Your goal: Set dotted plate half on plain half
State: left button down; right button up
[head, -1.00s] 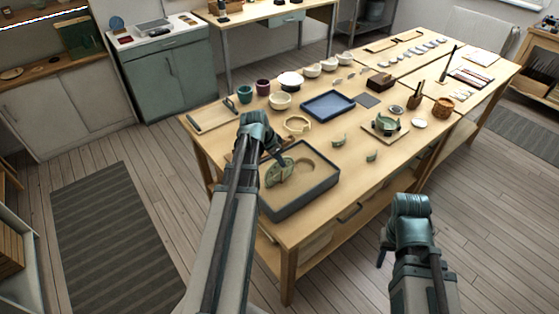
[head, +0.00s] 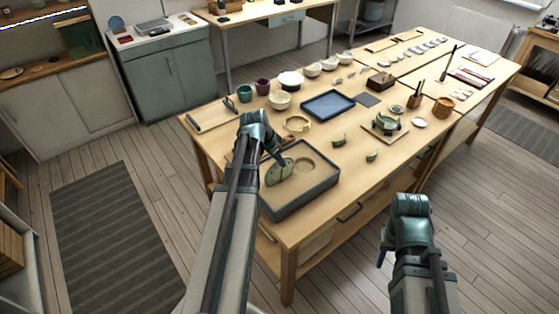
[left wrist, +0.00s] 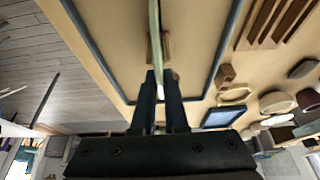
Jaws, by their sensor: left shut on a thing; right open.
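My left gripper (head: 281,159) is shut on a pale green plate piece (head: 279,172), which stands on edge over the sand tray (head: 303,205). In the left wrist view the piece (left wrist: 155,25) shows edge-on, its lower end between the left fingers (left wrist: 161,78). The plate shape in the head view has a dark line down it. I cannot tell whether both halves are there, whether they touch, or which is dotted. My right gripper (head: 382,257) is open and empty, off the table's front edge.
A round hollow (head: 304,165) lies in the sand. Beside the tray are a cream broken ring (head: 298,123), a blue tray (head: 328,104) and small green shards (head: 371,156). A green pot (head: 386,125) stands on a board. The table's front right strip is clear.

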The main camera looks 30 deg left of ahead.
pick_arm(q)
jog(key=c, duration=0.9)
grip_release()
jog(key=shift+o, duration=0.4)
jog(key=o, duration=0.4)
jog(key=shift+o, duration=0.2)
jog(key=shift+r, duration=0.1)
jog(key=shift+r+p, duration=2.9)
jog(key=shift+p, duration=0.1)
